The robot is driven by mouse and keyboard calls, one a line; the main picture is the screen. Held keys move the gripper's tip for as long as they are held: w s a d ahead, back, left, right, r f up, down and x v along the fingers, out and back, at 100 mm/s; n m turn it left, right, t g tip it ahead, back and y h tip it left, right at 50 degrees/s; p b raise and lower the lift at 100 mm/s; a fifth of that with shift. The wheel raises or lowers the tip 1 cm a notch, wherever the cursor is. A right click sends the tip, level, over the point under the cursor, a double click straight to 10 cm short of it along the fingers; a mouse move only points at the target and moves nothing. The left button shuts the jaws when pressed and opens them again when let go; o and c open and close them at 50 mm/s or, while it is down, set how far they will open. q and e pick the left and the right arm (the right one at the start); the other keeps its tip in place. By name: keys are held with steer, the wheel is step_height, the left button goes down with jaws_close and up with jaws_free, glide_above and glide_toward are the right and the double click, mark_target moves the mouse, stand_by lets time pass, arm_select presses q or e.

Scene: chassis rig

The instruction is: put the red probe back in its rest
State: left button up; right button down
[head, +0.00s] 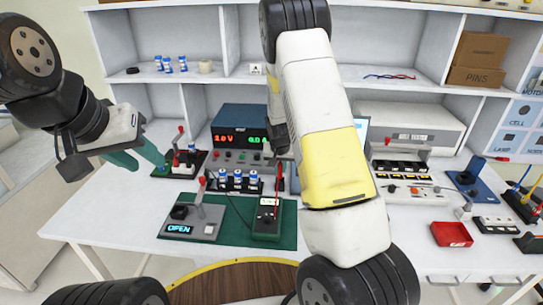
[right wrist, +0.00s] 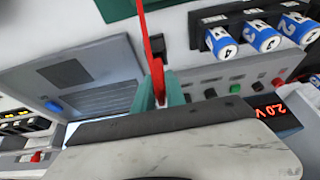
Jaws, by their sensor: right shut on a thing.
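The red probe (head: 277,188) is slim and near upright in the head view, with its lower end over the dark green meter box (head: 267,228) on the green mat (head: 232,208). I cannot tell whether its tip touches the box, and I cannot make out its rest. In the right wrist view the red probe (right wrist: 156,50) is between the teal fingers of my right gripper (right wrist: 160,90), which is shut on it. In the head view my right arm hides those fingers. My left gripper (head: 138,158) is open and empty, above the bench's left end.
A grey switch box reading OPEN (head: 178,229) stands left of the meter box. Behind are a holder with blue-white cells (head: 236,182) and a blue power supply (head: 240,135). A red tray (head: 452,234) lies at the right. My right arm covers the middle.

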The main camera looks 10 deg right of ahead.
mark_target(280, 170)
steer(key=shift+f, duration=1.3)
steer(key=c, duration=1.3)
jaws_free()
steer(key=shift+v, duration=3.9)
